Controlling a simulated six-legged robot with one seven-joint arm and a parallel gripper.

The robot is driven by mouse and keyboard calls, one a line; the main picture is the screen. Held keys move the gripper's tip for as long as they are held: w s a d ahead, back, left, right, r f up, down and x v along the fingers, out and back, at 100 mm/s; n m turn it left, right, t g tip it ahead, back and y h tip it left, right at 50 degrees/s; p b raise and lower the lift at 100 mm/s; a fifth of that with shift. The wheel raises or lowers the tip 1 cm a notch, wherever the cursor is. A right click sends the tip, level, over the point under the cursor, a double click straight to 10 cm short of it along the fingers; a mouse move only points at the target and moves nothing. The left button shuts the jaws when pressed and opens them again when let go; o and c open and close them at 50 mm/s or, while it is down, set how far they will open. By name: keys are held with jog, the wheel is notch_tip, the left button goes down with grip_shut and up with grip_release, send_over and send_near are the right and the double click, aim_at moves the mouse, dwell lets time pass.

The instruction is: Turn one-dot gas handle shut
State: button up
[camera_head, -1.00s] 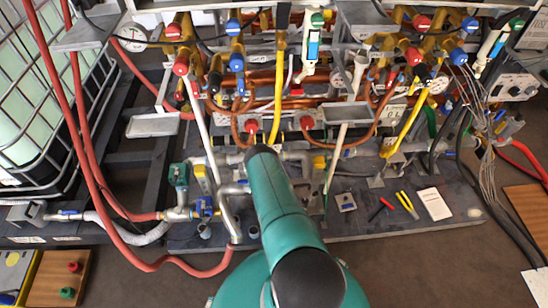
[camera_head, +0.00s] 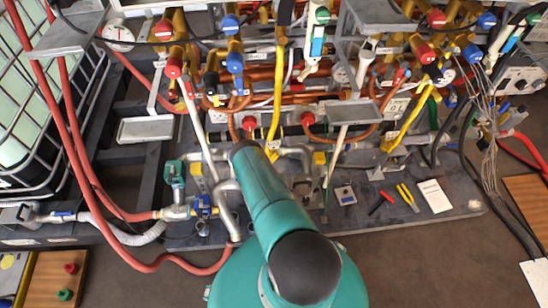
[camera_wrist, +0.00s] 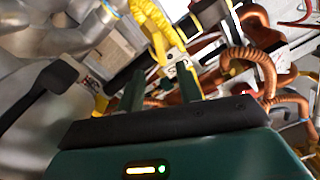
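My gripper (camera_wrist: 161,80) shows in the wrist view with its two dark green fingers spread apart, and I see nothing clamped between them. A yellow corrugated gas hose (camera_wrist: 153,22) runs down to just beyond the fingertips. In the head view the yellow gas hose (camera_head: 278,95) comes down to a yellow piece (camera_head: 271,153) beside the end of my teal arm. The arm hides my gripper there. I cannot make out a one-dot mark or tell which yellow part is the gas handle.
Copper pipes (camera_wrist: 250,62) are close on the right in the wrist view. A red hose (camera_head: 85,180) loops on the left. Pliers (camera_head: 407,197), a red-handled tool (camera_head: 381,202) and a white booklet (camera_head: 434,196) lie on the dark base plate. Pipes and valves crowd the rack.

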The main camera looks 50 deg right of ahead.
aim_at(275, 160)
jog(key=x, duration=1)
jog(key=shift+w+d, duration=0.25)
jog(key=shift+d, duration=0.05)
grip_shut()
